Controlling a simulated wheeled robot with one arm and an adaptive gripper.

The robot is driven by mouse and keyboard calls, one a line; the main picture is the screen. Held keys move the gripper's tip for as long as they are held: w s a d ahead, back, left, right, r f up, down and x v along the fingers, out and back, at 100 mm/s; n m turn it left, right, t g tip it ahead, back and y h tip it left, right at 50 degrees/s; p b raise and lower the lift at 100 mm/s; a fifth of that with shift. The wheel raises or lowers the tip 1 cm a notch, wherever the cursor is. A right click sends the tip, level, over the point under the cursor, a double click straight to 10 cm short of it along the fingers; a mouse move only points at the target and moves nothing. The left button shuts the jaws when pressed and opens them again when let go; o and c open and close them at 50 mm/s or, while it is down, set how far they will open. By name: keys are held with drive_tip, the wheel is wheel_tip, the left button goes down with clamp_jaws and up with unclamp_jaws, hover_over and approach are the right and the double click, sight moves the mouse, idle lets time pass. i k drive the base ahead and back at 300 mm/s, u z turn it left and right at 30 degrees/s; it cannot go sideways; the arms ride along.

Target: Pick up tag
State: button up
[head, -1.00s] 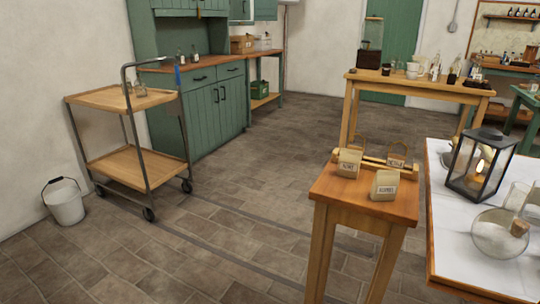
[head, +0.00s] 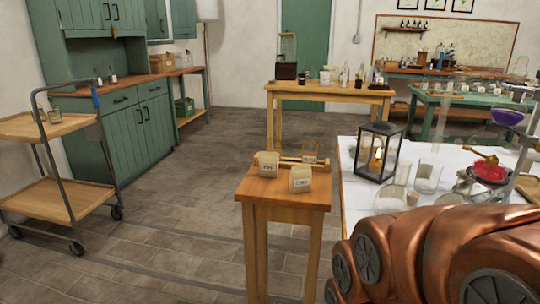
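No thing is clearly readable as a separate tag. Two small beige bags with dark-lettered labels, one at left (head: 268,163) and one at front (head: 300,179), stand on a small wooden stand (head: 284,191). A similar labelled piece with a loop (head: 310,151) is behind them, partly hidden by a wooden rod. A tiny brown piece (head: 113,33) hangs on the upper green cabinet door. Both are too small to identify. My gripper is not in view; a copper-coloured part of my arm fills the lower right.
A white-topped table at right holds a black lantern (head: 378,152), glass vessels (head: 428,177) and a red bowl (head: 489,171). A two-tier cart (head: 50,125) is at left. A wooden table (head: 330,88) stands behind. The floor between cart and stand is clear.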

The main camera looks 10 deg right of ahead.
sight(279, 151)
drive_tip(key=u, duration=3.6)
drive_tip(key=k, duration=0.85)
drive_tip(key=z, duration=1.95)
drive_tip(key=i, duration=0.5)
drive_tip(key=u, duration=0.05)
